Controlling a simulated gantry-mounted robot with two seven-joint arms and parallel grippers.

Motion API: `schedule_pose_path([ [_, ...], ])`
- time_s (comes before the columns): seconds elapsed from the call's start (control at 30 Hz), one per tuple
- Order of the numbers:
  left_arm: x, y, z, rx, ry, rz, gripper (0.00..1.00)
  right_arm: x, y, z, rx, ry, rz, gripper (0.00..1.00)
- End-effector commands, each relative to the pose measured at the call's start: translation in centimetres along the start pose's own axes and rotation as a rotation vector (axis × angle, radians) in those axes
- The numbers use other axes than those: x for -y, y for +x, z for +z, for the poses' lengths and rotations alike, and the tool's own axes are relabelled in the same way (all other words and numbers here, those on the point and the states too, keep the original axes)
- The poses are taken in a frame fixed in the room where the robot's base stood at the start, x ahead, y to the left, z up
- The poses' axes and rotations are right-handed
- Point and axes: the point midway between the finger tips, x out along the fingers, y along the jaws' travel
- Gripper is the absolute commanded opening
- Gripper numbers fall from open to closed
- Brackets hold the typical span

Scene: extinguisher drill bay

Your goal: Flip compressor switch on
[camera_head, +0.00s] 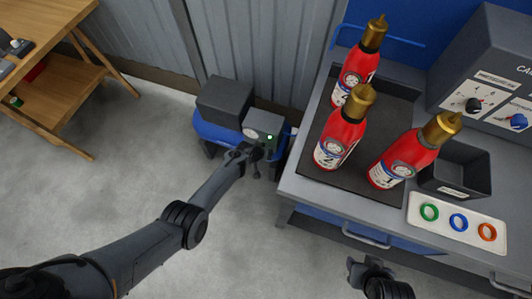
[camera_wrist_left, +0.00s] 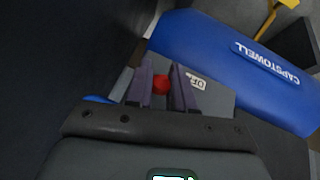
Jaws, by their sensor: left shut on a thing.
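The compressor (camera_head: 214,134) stands on the floor by the corrugated wall, with a blue tank and dark housing. Its grey control box (camera_head: 264,122) shows a small lit green light (camera_head: 269,137). My left gripper (camera_head: 246,155) is at the front of this box. In the left wrist view its two fingers (camera_wrist_left: 161,86) are shut on a red switch knob (camera_wrist_left: 161,84), with a label partly reading "OF" just right of them. The blue tank (camera_wrist_left: 225,60) lies beyond. My right gripper (camera_head: 366,268) is low in the head view, away from the compressor; its finger gap is unclear.
A grey bench (camera_head: 305,190) on the right holds several red extinguishers (camera_head: 340,135), a dark bin (camera_head: 458,172) and a tray of coloured rings (camera_head: 457,222). A wooden shelf table (camera_head: 50,55) stands at upper left. The floor between is clear.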

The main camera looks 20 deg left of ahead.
Motion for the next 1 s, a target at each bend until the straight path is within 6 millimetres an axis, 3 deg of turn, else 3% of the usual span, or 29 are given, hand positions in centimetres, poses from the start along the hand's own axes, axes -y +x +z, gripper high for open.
schedule_pose_path([
  [0.23, 0.1, 0.0, 0.1, 0.001, -0.001, -0.001, 0.0, -0.2, 0.0, 0.1, 0.001, -0.007, 0.006, 0.43],
  [0.27, 0.1, 0.0, 0.1, 0.001, -0.001, -0.001, 0.24, -0.2, 0.0, 0.1, 0.001, -0.007, 0.006, 0.43],
  [0.4, 0.1, 0.0, 0.1, 0.001, 0.0, -0.001, 0.45, -0.2, 0.0, 0.1, 0.001, -0.008, 0.006, 0.43],
  [0.77, 0.0, -0.2, 0.0, 0.0, 0.0, 0.0, 0.46, -0.1, -0.2, -0.1, 0.001, -0.004, 0.003, 0.43],
  [1.0, -0.1, -2.6, -0.1, 0.001, 0.0, -0.001, 0.46, -0.1, -2.3, -0.7, 0.0, 0.001, 0.0, 0.43],
])
